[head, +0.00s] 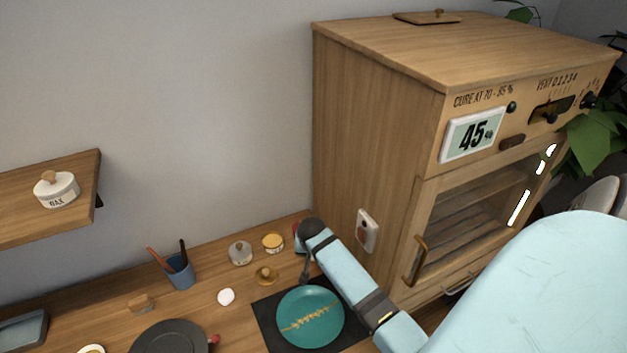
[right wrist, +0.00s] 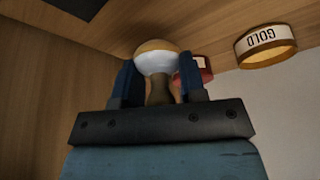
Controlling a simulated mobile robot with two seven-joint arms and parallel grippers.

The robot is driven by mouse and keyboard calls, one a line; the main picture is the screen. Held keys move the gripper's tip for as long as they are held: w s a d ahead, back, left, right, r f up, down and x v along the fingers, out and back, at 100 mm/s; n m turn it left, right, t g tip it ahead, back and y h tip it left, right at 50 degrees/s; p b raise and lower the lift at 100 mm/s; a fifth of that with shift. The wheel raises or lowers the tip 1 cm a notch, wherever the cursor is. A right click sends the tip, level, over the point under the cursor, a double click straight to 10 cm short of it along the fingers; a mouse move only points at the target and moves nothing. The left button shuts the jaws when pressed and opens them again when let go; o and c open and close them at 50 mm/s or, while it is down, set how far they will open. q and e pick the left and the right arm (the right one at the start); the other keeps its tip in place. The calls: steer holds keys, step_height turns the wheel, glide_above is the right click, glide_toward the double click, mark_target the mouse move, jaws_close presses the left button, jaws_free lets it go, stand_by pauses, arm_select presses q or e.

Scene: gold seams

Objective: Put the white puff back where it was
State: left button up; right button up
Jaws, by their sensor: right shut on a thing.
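My right gripper (right wrist: 159,72) is shut on the brown handle of a rounded puff in the right wrist view. The white puff (right wrist: 154,63) has a white band and a tan end beyond the fingers. I cannot tell whether its end touches the wooden surface. In the head view my right arm reaches down to the bench's back right, near the cabinet; its fingers and the puff cannot be made out there. A gold-rimmed jar (right wrist: 266,46) labelled GOLD and a red container (right wrist: 196,70) stand close by; the jar also shows in the head view (head: 273,243). My left gripper is out of view.
A teal plate (head: 302,336) with a gold seam lies on a black mat (head: 266,312). A lidded glass jar (head: 240,254), brass piece (head: 267,276), white rounded object (head: 226,297) and tool cup (head: 179,272) stand left. The wooden cabinet (head: 372,130) bounds the right.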

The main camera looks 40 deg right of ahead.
step_height(320, 180, down, 2)
steer(key=shift+f, duration=0.5)
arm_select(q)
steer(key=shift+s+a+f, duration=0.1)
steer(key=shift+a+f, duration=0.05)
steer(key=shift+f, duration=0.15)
arm_select(e)
steer(key=shift+f, duration=0.15)
steer(key=o, duration=0.8)
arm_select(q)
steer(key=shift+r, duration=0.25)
arm_select(e)
steer(key=shift+o, duration=0.2)
